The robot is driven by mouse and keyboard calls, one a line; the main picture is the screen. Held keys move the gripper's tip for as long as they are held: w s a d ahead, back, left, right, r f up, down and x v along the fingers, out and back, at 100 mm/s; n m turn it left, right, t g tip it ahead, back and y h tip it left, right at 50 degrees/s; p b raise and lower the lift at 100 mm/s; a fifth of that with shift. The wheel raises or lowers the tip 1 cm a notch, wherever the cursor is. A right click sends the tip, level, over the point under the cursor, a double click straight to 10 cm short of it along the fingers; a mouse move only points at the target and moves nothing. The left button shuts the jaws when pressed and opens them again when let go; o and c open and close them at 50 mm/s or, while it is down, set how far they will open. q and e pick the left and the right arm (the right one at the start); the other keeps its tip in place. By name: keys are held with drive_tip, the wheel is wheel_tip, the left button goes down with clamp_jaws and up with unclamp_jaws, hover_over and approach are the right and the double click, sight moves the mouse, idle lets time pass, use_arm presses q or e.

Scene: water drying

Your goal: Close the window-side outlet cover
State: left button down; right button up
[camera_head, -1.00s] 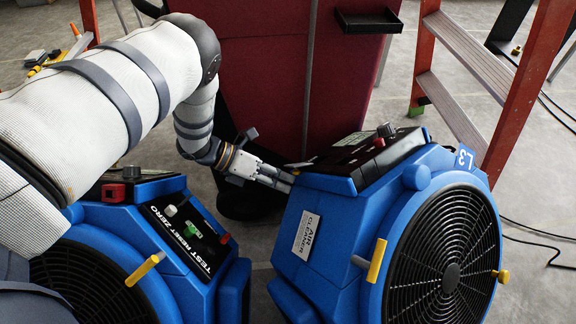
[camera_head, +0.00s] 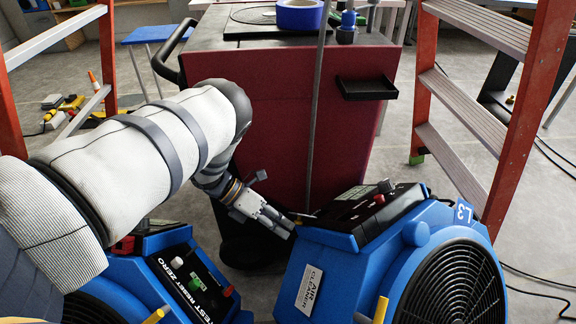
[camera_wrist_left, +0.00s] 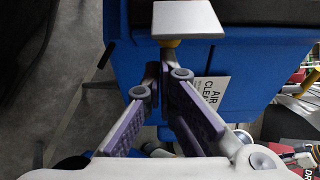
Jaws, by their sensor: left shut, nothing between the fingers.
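A blue air cleaner (camera_head: 330,262) marked L3 stands right of centre, with a dark top panel and a front grille. In the left wrist view a flat pale plate (camera_wrist_left: 188,20) with a yellow part under it stands out from the blue casing (camera_wrist_left: 135,62); it looks like an outlet cover, though I cannot be sure. My left gripper (camera_head: 287,228) reaches to the casing's upper left edge in the head view. In the wrist view its purple-padded fingers (camera_wrist_left: 167,78) are shut and empty, with tips just below the plate. Contact cannot be told. My right gripper is out of view.
A second blue machine (camera_head: 160,280) with a TEST RESET ZERO panel stands at lower left, under my left arm. A dark red cart (camera_head: 350,145) with a small black tray (camera_head: 368,88) stands behind. An orange ladder (camera_head: 525,130) stands at right. Cables lie on the floor.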

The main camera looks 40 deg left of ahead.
use_arm(q)
drive_tip(key=w+a+r+p, duration=0.2)
drive_tip(key=w+r, duration=0.2)
drive_tip(key=shift+w+a, duration=0.25)
drive_tip(key=shift+w, duration=0.1)
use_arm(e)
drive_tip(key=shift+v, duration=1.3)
use_arm(q)
drive_tip(key=shift+w, duration=0.1)
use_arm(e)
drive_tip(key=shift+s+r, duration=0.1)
